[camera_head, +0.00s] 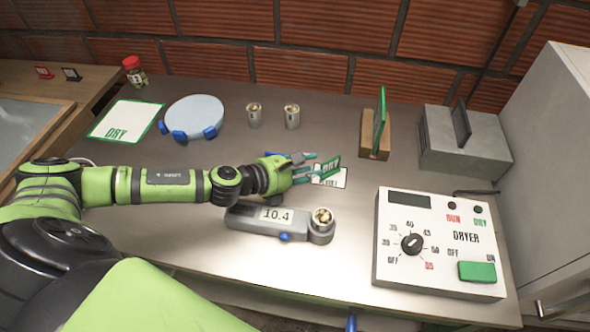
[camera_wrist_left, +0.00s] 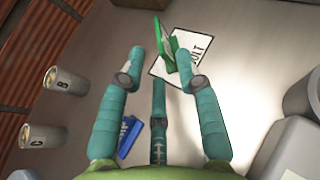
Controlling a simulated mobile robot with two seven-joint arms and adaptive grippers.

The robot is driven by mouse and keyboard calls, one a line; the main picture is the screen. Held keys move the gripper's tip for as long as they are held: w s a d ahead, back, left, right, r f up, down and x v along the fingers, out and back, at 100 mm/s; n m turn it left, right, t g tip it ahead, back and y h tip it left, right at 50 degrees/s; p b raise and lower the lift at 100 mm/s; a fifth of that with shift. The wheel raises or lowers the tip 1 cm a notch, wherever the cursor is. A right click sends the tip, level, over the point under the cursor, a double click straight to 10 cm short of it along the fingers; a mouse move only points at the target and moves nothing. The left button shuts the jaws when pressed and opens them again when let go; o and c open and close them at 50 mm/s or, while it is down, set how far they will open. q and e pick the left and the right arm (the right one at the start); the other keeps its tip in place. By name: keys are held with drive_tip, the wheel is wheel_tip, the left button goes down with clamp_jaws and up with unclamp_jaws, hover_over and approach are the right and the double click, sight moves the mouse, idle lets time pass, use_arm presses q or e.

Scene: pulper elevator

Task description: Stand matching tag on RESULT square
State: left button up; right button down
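A green tag (camera_head: 327,168) with white lettering that looks like DRY stands, a little tilted, over the white RESULT square (camera_head: 338,183). I cannot tell if its base rests fully on it. In the left wrist view the green tag (camera_wrist_left: 171,52) is at the fingertips, close to the right-hand finger, with the white square (camera_wrist_left: 200,48) beyond. My left gripper (camera_head: 312,170) has its teal fingers spread, with a gap to the other fingertip. A blue tag (camera_wrist_left: 129,136) lies beside the fingers, mostly hidden in the head view. My right gripper is not in view.
A moisture meter (camera_head: 252,222) reading 10.4 holds a cup of beans in front. The dryer panel (camera_head: 440,245) is at right. Two cans (camera_head: 292,117), a wooden block with a green plate (camera_head: 374,145), a grey box (camera_head: 465,150) and a DRY mat (camera_head: 122,109) stand behind.

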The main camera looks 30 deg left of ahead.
use_arm(q)
drive_tip(key=b+v, duration=0.1)
drive_tip(key=v, duration=0.2)
drive_tip(key=shift+s+a, duration=0.15)
drive_tip(key=shift+s, duration=0.15)
drive_tip(key=shift+s+a+r, duration=0.1)
drive_tip(key=shift+s+r, duration=0.2)
